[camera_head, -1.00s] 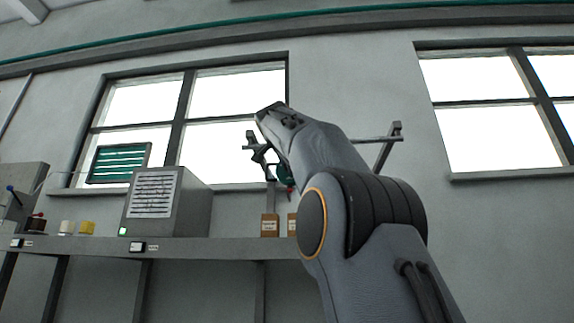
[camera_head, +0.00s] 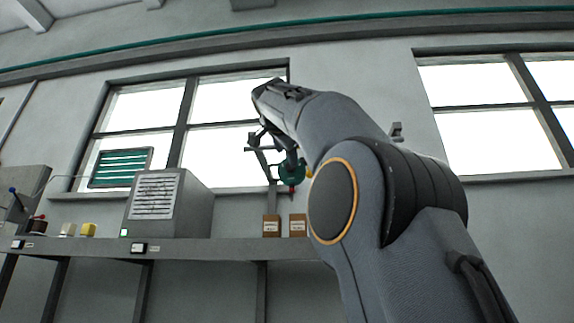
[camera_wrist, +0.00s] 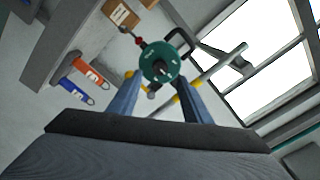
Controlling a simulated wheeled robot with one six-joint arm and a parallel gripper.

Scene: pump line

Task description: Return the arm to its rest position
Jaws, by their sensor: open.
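My gripper (camera_wrist: 157,84) shows in the wrist view as two grey-blue fingers set well apart, open and with nothing held between them. A green round part (camera_wrist: 160,62) with a dark centre appears beyond and between the fingers, on a grey rack with bars. It also shows in the head view (camera_head: 291,173), near the end of my arm. My arm is raised and bent, its elbow large at the right of centre. The fingers are hard to make out in the head view.
A grey shelf (camera_head: 215,249) runs along the wall with a grey vented box (camera_head: 155,196) and two brown boxes (camera_head: 272,226). A green-striped panel (camera_head: 120,167) is by the left window. Orange (camera_wrist: 88,73) and blue (camera_wrist: 74,92) tagged pieces show in the wrist view.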

